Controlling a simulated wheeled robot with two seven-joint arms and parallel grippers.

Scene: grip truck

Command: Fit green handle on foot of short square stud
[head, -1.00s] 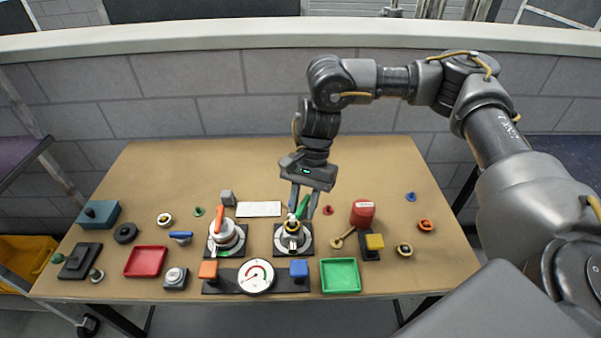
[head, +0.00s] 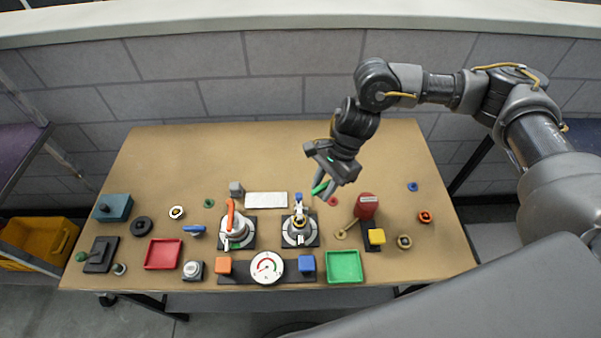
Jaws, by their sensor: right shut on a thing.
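My right gripper (head: 323,180) is shut on the green handle (head: 321,188) and holds it tilted above the table, behind and to the right of the right-hand round valve unit (head: 299,231). That unit has a pale upright stud (head: 299,212) with a blue-grey top; whether it is square is too small to tell. The left-hand valve unit (head: 238,232) carries an orange handle (head: 230,214). The green handle looks apart from both units. My left gripper is not in view.
A white plate (head: 266,200) lies behind the units. A red canister (head: 366,206) and yellow block (head: 376,237) stand to the right. A green tray (head: 344,266), a gauge (head: 266,267) and a red tray (head: 163,254) are in front. The table's back is clear.

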